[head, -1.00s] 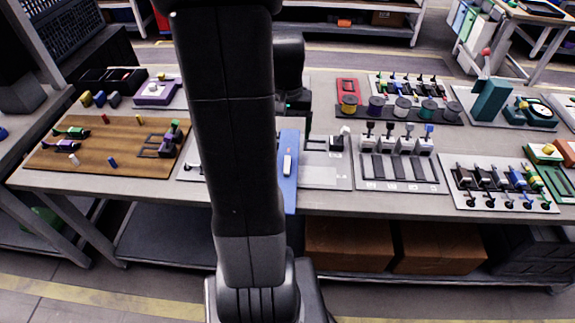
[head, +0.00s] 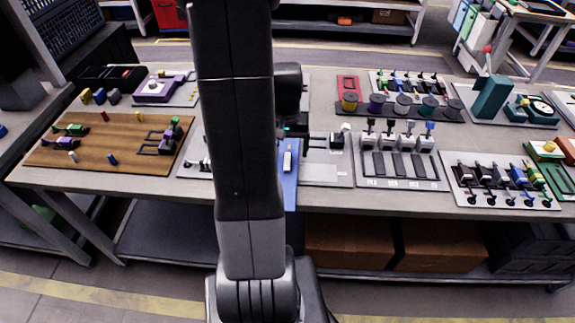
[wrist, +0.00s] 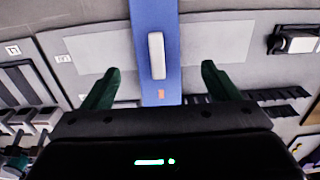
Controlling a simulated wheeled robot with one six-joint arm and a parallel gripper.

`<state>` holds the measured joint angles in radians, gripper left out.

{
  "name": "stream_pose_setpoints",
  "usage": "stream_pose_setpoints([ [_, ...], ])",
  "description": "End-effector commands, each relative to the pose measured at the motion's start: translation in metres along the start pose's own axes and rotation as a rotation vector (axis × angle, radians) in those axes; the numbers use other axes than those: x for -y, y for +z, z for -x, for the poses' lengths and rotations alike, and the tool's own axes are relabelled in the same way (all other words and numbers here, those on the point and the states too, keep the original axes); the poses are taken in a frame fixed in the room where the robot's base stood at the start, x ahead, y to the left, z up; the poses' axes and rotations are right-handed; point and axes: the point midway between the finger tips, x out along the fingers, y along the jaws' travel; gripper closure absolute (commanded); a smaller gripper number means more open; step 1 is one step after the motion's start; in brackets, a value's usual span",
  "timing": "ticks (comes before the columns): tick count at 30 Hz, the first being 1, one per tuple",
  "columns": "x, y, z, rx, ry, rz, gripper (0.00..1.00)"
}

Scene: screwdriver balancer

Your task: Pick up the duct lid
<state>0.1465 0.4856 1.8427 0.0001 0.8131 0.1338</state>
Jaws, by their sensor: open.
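The duct lid is a long blue strip (head: 289,178) with a pale raised handle (head: 287,161) on it, lying across the light board in the middle of the table. In the wrist view the blue lid (wrist: 154,50) runs up and down the picture, with its pale handle (wrist: 156,55) in the centre. My gripper (wrist: 157,72) is open, with a dark green finger on each side of the lid and nothing held between them. The handle lies between the fingers in the picture; I cannot tell the height gap. In the head view my arm hides part of the board and most of the gripper.
A brown board (head: 100,155) with small parts is at the left. A board with levers (head: 397,165) stands just right of the lid, with spools (head: 403,105) behind it. A pale board (head: 325,172) lies under the lid.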

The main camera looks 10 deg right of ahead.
Motion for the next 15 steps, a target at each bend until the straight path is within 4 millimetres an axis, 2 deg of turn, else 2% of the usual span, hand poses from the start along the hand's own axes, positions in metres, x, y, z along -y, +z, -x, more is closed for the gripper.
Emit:
stream_pose_setpoints([
  [5, -0.002, 0.0, -0.014, 0.004, 0.0, -0.001, 0.18],
  [12, -0.003, -0.001, -0.045, 0.004, 0.001, 0.0, 0.18],
  [15, -0.003, -0.001, -0.051, 0.001, 0.0, 0.0, 0.18],
])
